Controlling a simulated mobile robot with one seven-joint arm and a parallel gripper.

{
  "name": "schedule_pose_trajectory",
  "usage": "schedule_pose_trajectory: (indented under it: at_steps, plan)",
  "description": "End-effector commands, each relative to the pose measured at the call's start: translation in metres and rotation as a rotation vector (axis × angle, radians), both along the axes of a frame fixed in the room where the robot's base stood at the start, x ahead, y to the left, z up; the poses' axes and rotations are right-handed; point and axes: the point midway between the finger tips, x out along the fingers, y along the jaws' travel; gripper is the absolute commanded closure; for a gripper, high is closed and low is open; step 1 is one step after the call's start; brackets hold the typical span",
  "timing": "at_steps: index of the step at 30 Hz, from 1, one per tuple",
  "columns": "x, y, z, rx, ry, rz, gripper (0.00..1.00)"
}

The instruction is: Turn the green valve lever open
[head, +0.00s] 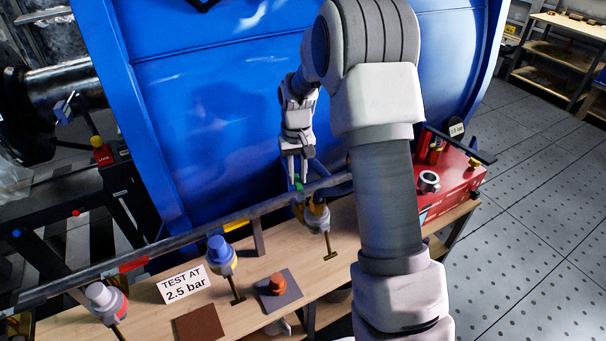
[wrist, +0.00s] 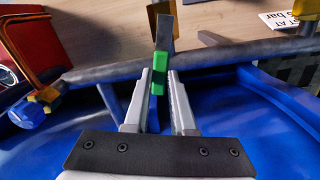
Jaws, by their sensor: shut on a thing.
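The green valve lever is a grey bar with a green grip (wrist: 168,68), between my gripper's two fingers (wrist: 160,80) in the wrist view. The grey bar points away from me, towards the bench. In the head view a small bit of the green grip (head: 298,184) shows at the tips of my gripper (head: 297,175). The fingers are close around the grip. The lever sits by the grey pipe (head: 200,238), above the wooden bench. My arm hides part of the pipe and bench on the right in the head view.
A large blue tank (head: 210,110) stands behind the pipe. Blue-capped (head: 217,246) and white-capped (head: 99,295) fittings sit along the pipe to the left. A sign (head: 184,284) reads "TEST AT 2.5 bar". An orange knob (head: 278,282) is on a grey pad. A red box (head: 455,185) is right.

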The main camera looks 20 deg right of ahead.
Motion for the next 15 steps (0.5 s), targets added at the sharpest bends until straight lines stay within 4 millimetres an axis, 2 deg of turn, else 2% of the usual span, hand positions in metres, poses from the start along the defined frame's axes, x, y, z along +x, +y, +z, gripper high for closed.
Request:
schedule_pose_trajectory:
  at_steps: [6,15]
  plan:
    - [0.001,0.009,0.001,0.000,-0.004,0.148,1.00]
    - [0.000,0.015,0.001,-0.001,-0.004,0.260,1.00]
